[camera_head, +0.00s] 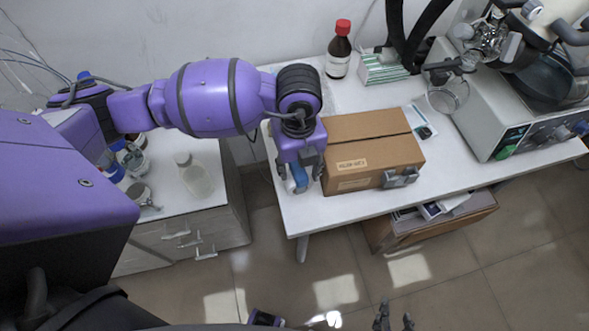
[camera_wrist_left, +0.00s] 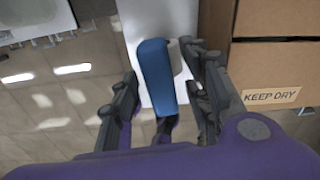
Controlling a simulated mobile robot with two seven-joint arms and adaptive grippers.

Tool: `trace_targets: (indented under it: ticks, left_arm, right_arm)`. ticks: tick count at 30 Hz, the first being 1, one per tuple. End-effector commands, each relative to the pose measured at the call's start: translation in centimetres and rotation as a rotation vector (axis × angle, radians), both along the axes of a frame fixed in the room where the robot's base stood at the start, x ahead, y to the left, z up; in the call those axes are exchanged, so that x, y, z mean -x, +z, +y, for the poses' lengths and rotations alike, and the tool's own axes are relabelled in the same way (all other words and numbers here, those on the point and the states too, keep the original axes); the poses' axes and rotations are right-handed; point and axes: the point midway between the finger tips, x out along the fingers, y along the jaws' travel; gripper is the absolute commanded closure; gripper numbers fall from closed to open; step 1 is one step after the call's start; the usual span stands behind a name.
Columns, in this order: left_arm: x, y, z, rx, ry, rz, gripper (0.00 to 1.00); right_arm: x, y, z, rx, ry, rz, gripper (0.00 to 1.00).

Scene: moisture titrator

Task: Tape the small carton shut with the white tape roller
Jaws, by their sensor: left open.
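The brown carton (camera_head: 362,140) stands on the white table, its flaps down with a dark seam across the top; it also shows in the left wrist view (camera_wrist_left: 280,68). A tool with a blue handle (camera_wrist_left: 155,72), apparently the tape roller, is at the table's left edge beside the carton; its blue part (camera_head: 299,174) is mostly hidden in the head view. A small pale part shows by it, but whether it is white tape is unclear. My left gripper (camera_head: 298,180) is open, its fingers on either side of the handle. My right gripper (camera_head: 395,321) is low at the bottom edge, fingers apart and empty.
A grey object (camera_head: 401,178) is at the carton's front right. A red-capped brown bottle (camera_head: 339,52) and a green-white box (camera_head: 383,68) stand behind. The titrator (camera_head: 500,85) fills the right. A cabinet with bottles (camera_head: 194,174) is left, across a gap.

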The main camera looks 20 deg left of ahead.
Motion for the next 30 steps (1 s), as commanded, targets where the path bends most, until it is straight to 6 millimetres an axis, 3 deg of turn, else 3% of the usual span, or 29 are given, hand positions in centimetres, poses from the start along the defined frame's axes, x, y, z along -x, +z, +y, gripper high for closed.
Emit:
trace_targets:
  ticks: [18, 28, 30]
  left_arm:
    - [0.0, 0.1, 0.0, 0.000, 0.000, 0.000, 0.56]
    - [0.0, 0.0, 0.0, 0.000, 0.000, 0.001, 0.56]
    - [0.0, 0.0, 0.0, 0.000, 0.000, 0.001, 0.64]
  right_arm:
    - [-1.6, 1.2, 0.2, -0.002, 0.004, -0.032, 0.60]
    - [-1.2, 1.2, 0.1, -0.001, 0.002, -0.026, 0.60]
    - [-0.9, 1.1, 0.0, 0.000, 0.001, -0.021, 0.60]
